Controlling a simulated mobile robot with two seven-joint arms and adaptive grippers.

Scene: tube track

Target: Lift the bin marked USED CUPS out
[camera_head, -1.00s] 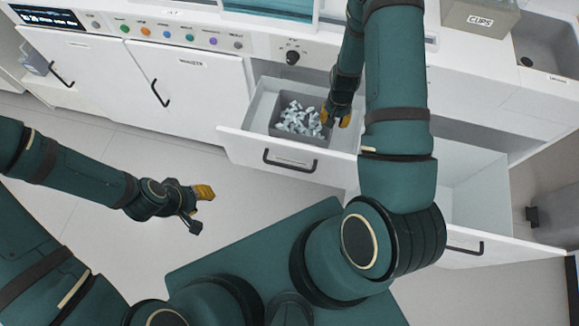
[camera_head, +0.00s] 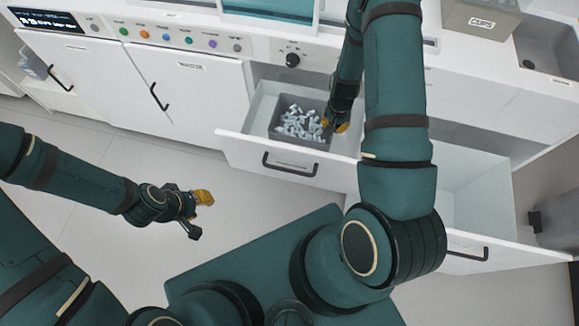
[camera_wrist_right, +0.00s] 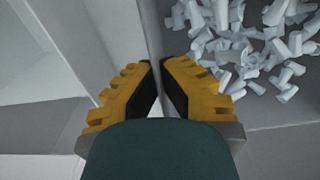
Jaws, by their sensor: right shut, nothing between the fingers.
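A grey bin (camera_head: 303,143) filled with small pale cups (camera_head: 300,122) sits in the open drawer under the counter; no marking on it is readable. My right gripper (camera_head: 334,125) is at the bin's right side, with yellow fingertips close together. In the right wrist view, the shut fingers (camera_wrist_right: 160,75) point at the bin's wall edge, with cups (camera_wrist_right: 235,45) to the right. I cannot tell whether they touch the wall. My left gripper (camera_head: 199,212) is open and empty over the floor, away from the drawer.
The drawer front (camera_head: 270,160) has a black handle. A second open drawer (camera_head: 480,200) stands to the right, partly behind my right arm. A box marked CUPS (camera_head: 482,20) is on the counter beside a sink (camera_head: 550,45). The floor left of the drawer is clear.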

